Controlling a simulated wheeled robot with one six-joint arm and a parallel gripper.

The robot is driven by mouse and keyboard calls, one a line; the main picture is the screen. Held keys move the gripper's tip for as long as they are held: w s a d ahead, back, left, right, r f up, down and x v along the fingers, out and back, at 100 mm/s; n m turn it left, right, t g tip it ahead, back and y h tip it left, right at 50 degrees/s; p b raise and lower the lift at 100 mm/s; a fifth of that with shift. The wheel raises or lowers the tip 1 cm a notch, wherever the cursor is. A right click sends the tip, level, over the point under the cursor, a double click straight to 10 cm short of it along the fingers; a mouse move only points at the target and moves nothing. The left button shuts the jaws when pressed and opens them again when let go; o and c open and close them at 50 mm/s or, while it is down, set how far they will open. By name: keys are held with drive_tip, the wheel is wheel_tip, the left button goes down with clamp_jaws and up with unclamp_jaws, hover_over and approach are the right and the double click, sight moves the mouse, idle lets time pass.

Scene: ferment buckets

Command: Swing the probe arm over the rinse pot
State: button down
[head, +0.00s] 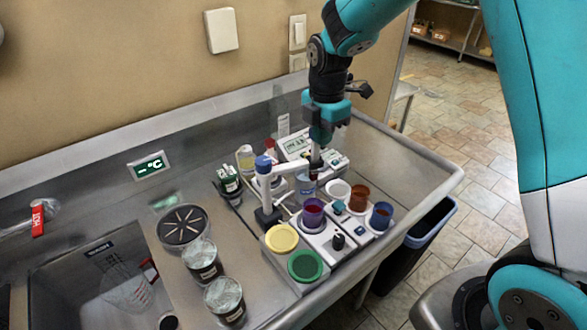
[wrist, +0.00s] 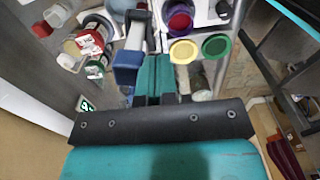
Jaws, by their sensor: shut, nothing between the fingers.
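The probe arm (head: 285,170) is a pale bar on an upright post with a blue cap (head: 264,164) and a dark base. It reaches right toward a clear vessel (head: 306,187); its probe tip is not clear. In the wrist view a blue block and grey bar (wrist: 128,65) lie just left of my fingers. A purple pot (head: 313,213), a white pot (head: 338,189), a brown pot (head: 358,198) and a blue pot (head: 381,216) stand right of the post; no label marks the rinse pot. My gripper (head: 316,166) is shut and empty, close beside the bar's right end; contact is unclear. Its fingers also show in the wrist view (wrist: 158,62).
A yellow disc (head: 282,238) and a green disc (head: 305,266) lie in front. A meter (head: 298,146) stands behind. Bottles (head: 229,180) and lidded jars (head: 202,260) stand left, near the sink. The counter's right edge (head: 440,175) is close; a bin is below.

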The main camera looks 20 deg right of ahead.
drive_tip(key=shift+w+d+p, duration=0.15)
drive_tip(key=shift+w+p, duration=0.45)
drive_tip(key=shift+w, duration=1)
drive_tip(key=shift+s, duration=0.75)
drive_tip(key=shift+r+p, duration=2.3)
drive_tip(key=shift+r, duration=0.7)
